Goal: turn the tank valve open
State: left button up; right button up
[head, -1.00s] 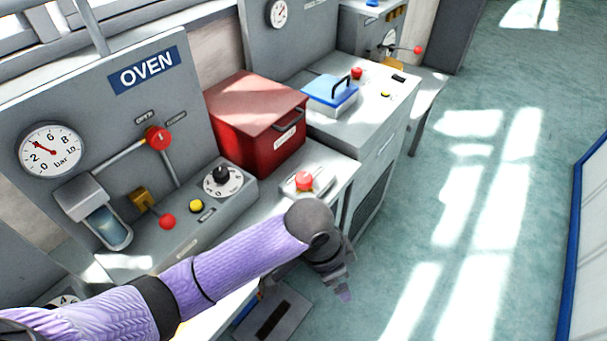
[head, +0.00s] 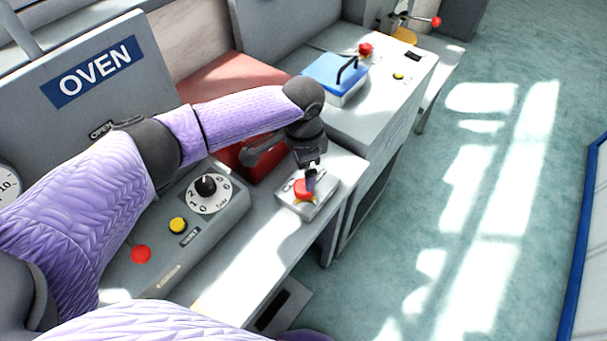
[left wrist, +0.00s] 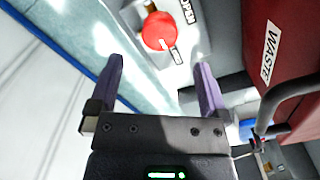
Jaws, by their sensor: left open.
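A round red knob (head: 302,188) with yellow beneath it sits on a small pale box (head: 319,207) at the table's front edge. It also shows in the left wrist view (left wrist: 159,31), beside a small label that seems to read OPEN. My left gripper (head: 311,172) points down close over the knob. In the left wrist view its fingers (left wrist: 160,64) are apart with nothing between them, and the knob lies beyond the tips. Whether they touch it I cannot tell. My left arm hides the wall panel's upper valve and glass tank. My right gripper is not in view.
The red WASTE bin (head: 215,90) stands close behind my left gripper, partly hidden by my arm. A grey control box (head: 170,255) with a black dial (head: 205,185) is to the left. A blue-lidded box (head: 336,75) stands farther back. The floor at right is clear.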

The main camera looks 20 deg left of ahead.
aim_at(303, 186)
pick_arm(q)
notch_tip(303, 186, down, 6)
jog(key=shift+r+b, duration=0.1)
jog(key=shift+b, duration=0.7)
jog(key=shift+f, duration=0.25)
